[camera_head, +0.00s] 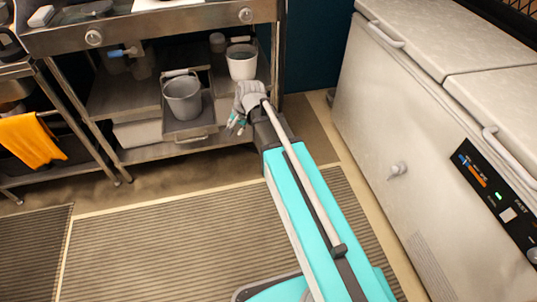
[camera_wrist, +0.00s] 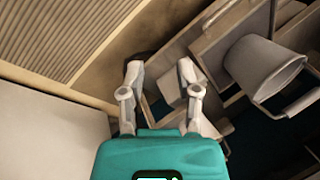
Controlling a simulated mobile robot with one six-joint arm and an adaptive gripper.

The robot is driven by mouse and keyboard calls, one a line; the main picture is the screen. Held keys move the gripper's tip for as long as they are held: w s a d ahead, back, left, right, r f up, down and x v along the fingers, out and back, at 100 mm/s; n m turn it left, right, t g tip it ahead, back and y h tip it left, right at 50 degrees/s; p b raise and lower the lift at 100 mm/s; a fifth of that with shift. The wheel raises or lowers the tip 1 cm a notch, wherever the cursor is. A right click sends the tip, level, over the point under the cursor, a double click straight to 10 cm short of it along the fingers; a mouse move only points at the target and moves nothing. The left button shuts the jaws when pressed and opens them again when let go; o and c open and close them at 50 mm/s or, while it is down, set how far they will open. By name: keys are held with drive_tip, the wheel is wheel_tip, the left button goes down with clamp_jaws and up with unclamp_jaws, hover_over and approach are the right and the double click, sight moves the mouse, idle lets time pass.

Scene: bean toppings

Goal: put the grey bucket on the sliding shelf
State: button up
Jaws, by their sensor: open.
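The grey bucket (camera_head: 183,103) stands upright on the pulled-out sliding shelf (camera_head: 192,130), low in the metal table on the left of the head view. In the wrist view the bucket (camera_wrist: 262,68) is at the upper right, on the sliding shelf (camera_wrist: 215,42). My gripper (camera_head: 235,126) is just right of the shelf, apart from the bucket. In the wrist view its two fingers (camera_wrist: 160,66) are spread with nothing held between them. My arm hides part of the lower shelf's right end.
A white bucket (camera_head: 241,62) stands on the lower shelf behind my gripper. A table leg (camera_head: 277,55) is close to the right of it. A white chest freezer (camera_head: 400,130) fills the right side. The floor mat (camera_head: 170,245) in front is clear.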

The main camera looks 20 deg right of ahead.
drive_tip(key=s+d+n+g+h, duration=0.1)
drive_tip(key=s+d+n, duration=0.2)
drive_tip(key=s, duration=0.4)
drive_tip(key=s+d+f+n+g+h, duration=0.1)
drive_tip(key=s+d+n+h, duration=0.1)
drive_tip(key=s+d+n, duration=0.2)
drive_tip(key=s+d, duration=0.1)
drive_tip(key=s, duration=0.1)
drive_tip(key=shift+s+f+g, duration=0.15)
drive_tip(key=shift+s+g, duration=0.25)
